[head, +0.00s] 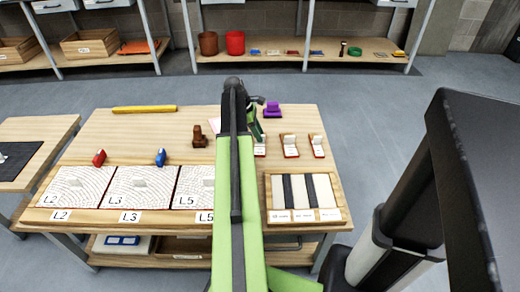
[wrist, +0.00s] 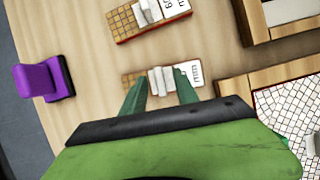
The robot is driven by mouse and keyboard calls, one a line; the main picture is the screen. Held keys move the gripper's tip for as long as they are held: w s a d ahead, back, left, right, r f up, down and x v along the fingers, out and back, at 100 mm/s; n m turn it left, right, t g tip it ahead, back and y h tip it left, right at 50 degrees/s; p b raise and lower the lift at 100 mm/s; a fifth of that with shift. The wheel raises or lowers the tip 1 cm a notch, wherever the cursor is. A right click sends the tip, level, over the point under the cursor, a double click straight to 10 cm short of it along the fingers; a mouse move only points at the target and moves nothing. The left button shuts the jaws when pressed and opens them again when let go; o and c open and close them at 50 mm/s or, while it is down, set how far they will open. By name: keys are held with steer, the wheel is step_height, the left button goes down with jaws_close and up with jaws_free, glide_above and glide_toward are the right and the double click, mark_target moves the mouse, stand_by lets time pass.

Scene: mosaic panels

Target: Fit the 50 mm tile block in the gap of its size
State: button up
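Three small tile blocks on red-edged cards are in a row on the table in the head view: one beside my arm (head: 260,150), a middle one (head: 290,146) and a right one (head: 317,146). My gripper (wrist: 160,82) is open, its green fingers on either side of the nearest white block (wrist: 157,82), which sits on its card; I cannot tell if they touch it. Another carded block (wrist: 145,10) shows above it. Card labels end in "mm"; their numbers are unclear. The wooden frame (head: 268,200) has pale strips, dark bands and unreadable labels.
Mosaic panels L2 (head: 75,187), L3 (head: 133,190) and L5 (head: 190,187) lie left of the frame. A purple object (wrist: 38,82), a brown object (head: 199,137), a red one (head: 99,157) and a blue one (head: 161,157) stand nearby. The left-middle tabletop is mostly clear.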

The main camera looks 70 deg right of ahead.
steer(key=shift+b+x, duration=0.3)
steer(key=shift+x, duration=0.7)
steer(key=shift+r, duration=0.1)
steer(key=shift+c, duration=0.2)
jaws_close()
steer(key=r+p, duration=0.5)
steer(key=shift+s+a+r+p, duration=0.15)
steer(key=shift+s+a+p, duration=0.05)
steer(key=shift+s+p, duration=0.1)
steer(key=s+a+r+p, duration=0.4)
steer(key=s+r+p, duration=0.1)
steer(key=s, duration=0.5)
steer(key=shift+r+p, duration=0.35)
step_height(320, 180, up, 20)
steer(key=p, duration=1.9)
steer(key=shift+f+p, duration=0.2)
steer(key=shift+p, duration=0.15)
